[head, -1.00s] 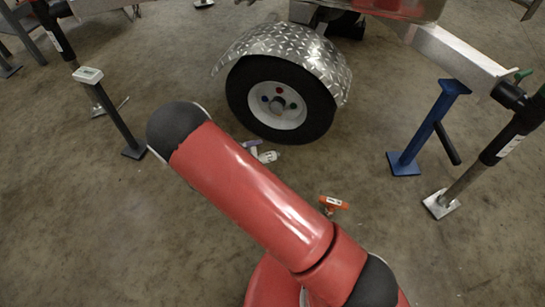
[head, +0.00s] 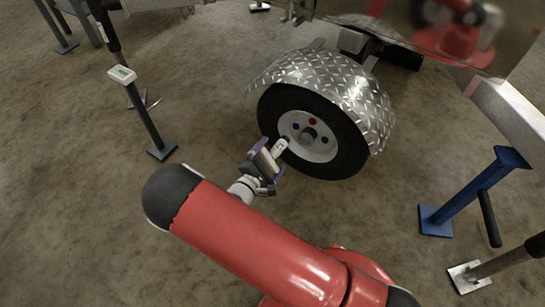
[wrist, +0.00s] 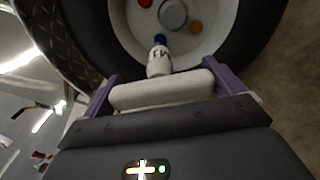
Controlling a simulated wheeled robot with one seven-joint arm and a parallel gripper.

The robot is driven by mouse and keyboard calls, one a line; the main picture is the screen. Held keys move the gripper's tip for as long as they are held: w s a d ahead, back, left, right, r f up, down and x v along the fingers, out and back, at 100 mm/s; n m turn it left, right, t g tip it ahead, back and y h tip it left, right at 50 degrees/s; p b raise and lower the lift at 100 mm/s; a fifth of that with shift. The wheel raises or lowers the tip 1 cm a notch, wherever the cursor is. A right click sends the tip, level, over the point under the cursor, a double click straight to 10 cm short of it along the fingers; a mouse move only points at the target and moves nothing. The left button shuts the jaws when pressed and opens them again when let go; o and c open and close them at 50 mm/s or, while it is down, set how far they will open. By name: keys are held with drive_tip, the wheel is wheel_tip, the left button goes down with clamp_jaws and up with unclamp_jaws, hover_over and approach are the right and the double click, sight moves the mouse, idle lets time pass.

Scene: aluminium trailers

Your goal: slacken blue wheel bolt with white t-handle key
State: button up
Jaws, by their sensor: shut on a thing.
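The white T-handle key (wrist: 159,62) is in my gripper (wrist: 160,92), whose purple fingers are shut on its crossbar. Its socket end points at the blue wheel bolt (wrist: 160,38) in the wrist view. The bolt's head shows just beyond the socket; I cannot tell whether they touch. In the head view my gripper (head: 264,168) is at the lower left of the wheel (head: 330,164), and the key (head: 279,148) reaches toward the rim. The blue bolt (head: 295,127) shows there faintly.
A tread-plate mudguard (head: 340,88) covers the tyre's top. A grey stand (head: 142,112) is at left, a blue stand (head: 470,190) at right. Floor between stand and wheel is clear.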

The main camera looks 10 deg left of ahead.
sight(282, 144)
drive_tip(key=shift+w, duration=0.1)
drive_tip(key=shift+b+x, duration=0.65)
drive_tip(key=shift+x, duration=2.6)
drive_tip(key=n+p, duration=0.1)
drive_tip(key=n, duration=0.1)
drive_tip(key=n+p, duration=0.1)
drive_tip(key=shift+r+n, duration=0.25)
drive_tip(key=shift+n, duration=0.15)
drive_tip(key=n+p, duration=0.3)
drive_tip(key=n, duration=0.3)
drive_tip(key=n+p, duration=0.1)
drive_tip(key=n, duration=0.5)
drive_tip(key=shift+f+p, duration=0.1)
drive_tip(key=shift+p, duration=0.2)
drive_tip(key=n+p, duration=0.1)
drive_tip(key=n, duration=0.4)
drive_tip(key=shift+f+n, duration=0.15)
drive_tip(key=shift+n, duration=0.25)
drive_tip(key=shift+p+v, duration=0.55)
drive_tip(key=shift+v, duration=2.85)
drive_tip(key=shift+d, duration=0.1)
